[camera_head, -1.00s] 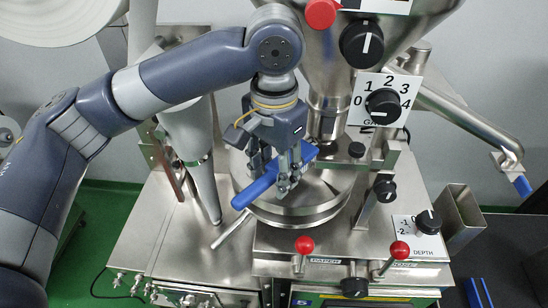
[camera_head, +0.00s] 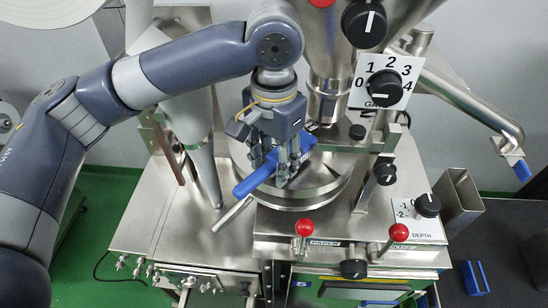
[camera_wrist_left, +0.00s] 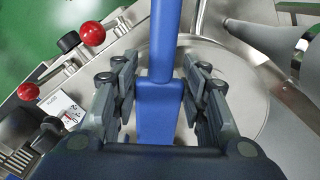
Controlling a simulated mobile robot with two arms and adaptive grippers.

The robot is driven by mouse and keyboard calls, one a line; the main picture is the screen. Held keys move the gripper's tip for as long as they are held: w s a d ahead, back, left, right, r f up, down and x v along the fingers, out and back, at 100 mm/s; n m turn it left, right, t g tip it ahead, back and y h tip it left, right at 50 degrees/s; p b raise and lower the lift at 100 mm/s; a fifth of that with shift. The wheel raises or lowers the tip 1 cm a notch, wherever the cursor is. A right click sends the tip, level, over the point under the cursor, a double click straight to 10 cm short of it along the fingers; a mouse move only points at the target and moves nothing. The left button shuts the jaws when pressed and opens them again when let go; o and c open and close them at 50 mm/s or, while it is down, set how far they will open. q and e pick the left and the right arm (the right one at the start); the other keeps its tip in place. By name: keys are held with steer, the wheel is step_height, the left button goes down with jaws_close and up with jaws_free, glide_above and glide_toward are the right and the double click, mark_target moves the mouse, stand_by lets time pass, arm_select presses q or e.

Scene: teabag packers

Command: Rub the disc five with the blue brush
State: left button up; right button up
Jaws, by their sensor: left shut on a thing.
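The blue brush (camera_head: 252,183) is held in my left gripper (camera_head: 274,170), over the left part of a round steel disc (camera_head: 322,183) below the hopper. The brush also shows in the left wrist view (camera_wrist_left: 158,112), between the two fingers, with its shaft running to the top of the picture. The disc shows beneath it there (camera_wrist_left: 248,112). I cannot tell whether the brush touches the disc. The disc's far side is partly hidden by my gripper and the hopper's neck. My right gripper is not in view.
The steel hopper neck (camera_head: 328,95) stands close behind my gripper. A dial (camera_head: 384,89) and two red-knobbed levers (camera_head: 304,228) (camera_head: 399,233) are to its right and front. A steel rod (camera_head: 232,214) sticks out at front left. A blue block (camera_head: 476,277) lies at lower right.

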arm_select(q)
steer(key=shift+f, duration=0.7)
stand_by(1.6)
steer(key=shift+r, duration=3)
steer(key=shift+r, duration=0.1)
